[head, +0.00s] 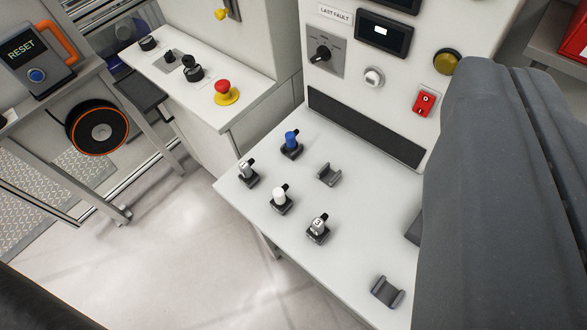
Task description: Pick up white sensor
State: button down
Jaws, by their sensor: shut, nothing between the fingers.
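A plain white sensor (279,194) stands upright in a small black holder on the white shelf of the console. A blue sensor (291,139) stands in a holder behind it. A white-topped piece with a dark mark (245,170) stands to its left, and one marked 3 (319,225) stands to its right. No fingertips of my gripper show, so its place relative to the white sensor cannot be seen. A large dark grey part of my arm fills the right side and hides the right end of the shelf.
Two empty grey holders (329,175) (387,292) sit on the shelf (350,225). The console behind has a rotary knob (322,53), a screen and a red switch (424,101). A side counter carries an emergency stop (224,91). Open floor (175,260) lies at left.

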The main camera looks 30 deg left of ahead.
aim_at(280, 200)
jog(key=z, duration=0.2)
jog(key=k, duration=1.35)
jog(key=u, duration=0.55)
jog(key=i, duration=1)
jog(key=z, duration=0.05)
